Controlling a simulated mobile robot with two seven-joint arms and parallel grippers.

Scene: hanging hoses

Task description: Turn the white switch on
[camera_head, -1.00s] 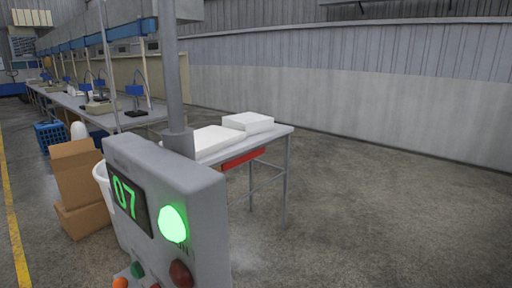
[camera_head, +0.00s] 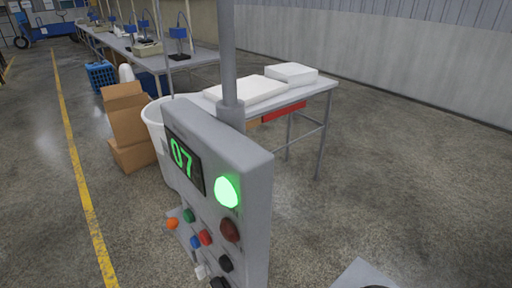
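A grey control panel (camera_head: 250,215) stands upright on a pole in the middle of the view, its front turned toward the left. A small white switch (camera_head: 201,271) is low on its front, near the bottom edge of the view. It is too small to tell which way it is set. Neither of my grippers is in view. A grey piece, possibly part of my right arm, shows at the lower right edge.
Behind the panel stand a white bin (camera_head: 155,125), cardboard boxes (camera_head: 126,115) and a table (camera_head: 318,88).

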